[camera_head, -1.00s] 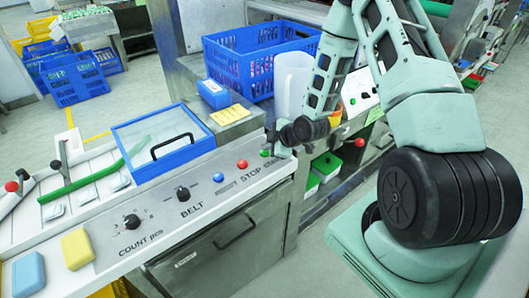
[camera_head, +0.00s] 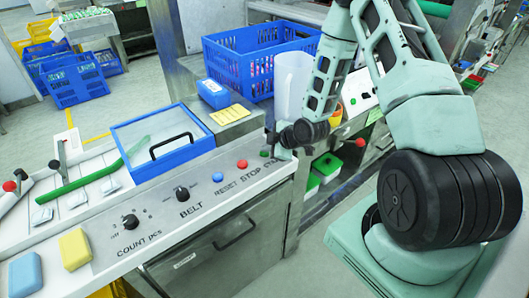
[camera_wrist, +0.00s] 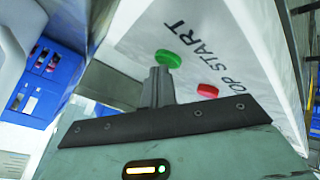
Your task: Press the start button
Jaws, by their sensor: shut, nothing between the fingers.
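The green start button (camera_head: 264,153) sits at the right end of the control panel's row of buttons. It shows large in the wrist view (camera_wrist: 168,58), beside the lettering START. The red stop button (camera_head: 242,164) is to its left, and it also shows in the wrist view (camera_wrist: 208,90). My gripper (camera_head: 273,142) is at the panel's right end, close by the start button. In the wrist view its shut, empty fingers (camera_wrist: 160,72) point at the start button, their tips at its near edge. I cannot tell whether they touch it.
The blue reset button (camera_head: 218,177), the belt knob (camera_head: 182,193) and the count knob (camera_head: 130,221) lie further left on the panel. A clear jug (camera_head: 292,85) and a blue crate (camera_head: 232,62) stand behind. A blue-framed lid (camera_head: 180,157) is on the left.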

